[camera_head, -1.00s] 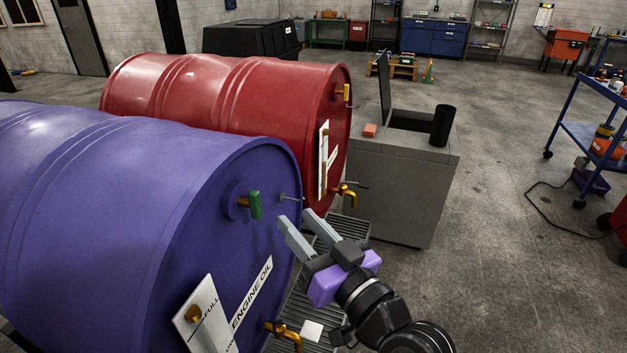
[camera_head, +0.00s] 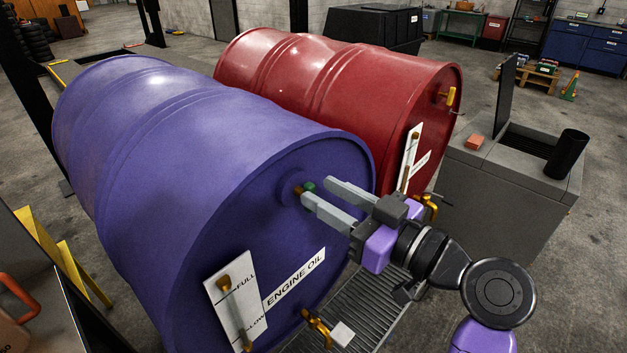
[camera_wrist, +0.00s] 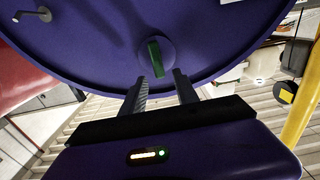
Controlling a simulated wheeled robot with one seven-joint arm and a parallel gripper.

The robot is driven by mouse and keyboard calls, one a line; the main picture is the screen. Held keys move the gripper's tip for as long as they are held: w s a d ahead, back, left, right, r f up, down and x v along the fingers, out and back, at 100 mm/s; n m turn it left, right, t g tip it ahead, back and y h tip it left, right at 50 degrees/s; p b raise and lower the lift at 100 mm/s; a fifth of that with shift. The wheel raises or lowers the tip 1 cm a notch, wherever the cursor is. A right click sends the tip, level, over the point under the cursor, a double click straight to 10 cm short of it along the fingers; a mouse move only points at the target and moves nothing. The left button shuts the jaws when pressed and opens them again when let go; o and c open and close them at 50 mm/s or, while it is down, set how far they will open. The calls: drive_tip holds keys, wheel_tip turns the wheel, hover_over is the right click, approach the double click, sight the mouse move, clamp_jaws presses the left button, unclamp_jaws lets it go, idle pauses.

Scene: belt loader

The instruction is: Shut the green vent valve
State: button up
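The green vent valve (camera_head: 309,187) is a small green handle on a brass stem on the end face of the purple engine-oil drum (camera_head: 190,170). In the head view my fingers partly hide it. My gripper (camera_head: 316,191) is open, its two grey fingers pointing at the drum face close to the valve. In the wrist view the green handle (camera_wrist: 154,58) is upright in the picture, and its lower end reaches the gap between the fingertips (camera_wrist: 161,79). The fingers are apart on either side of that gap. I cannot tell whether either finger touches the handle.
A sight gauge plate (camera_head: 236,300) and brass tap (camera_head: 318,328) sit lower on the drum face, above a grated tray (camera_head: 365,310). The red drum (camera_head: 330,85) lies behind, with a brass valve (camera_head: 450,97). A grey bin (camera_head: 510,190) stands right. Yellow steps (camera_head: 50,250) stand left.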

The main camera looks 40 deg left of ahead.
sight(314, 188)
drive_tip(key=shift+w+a+p, duration=0.15)
drive_tip(key=shift+a+p, duration=0.15)
drive_tip(key=shift+a, duration=1.65)
clamp_jaws()
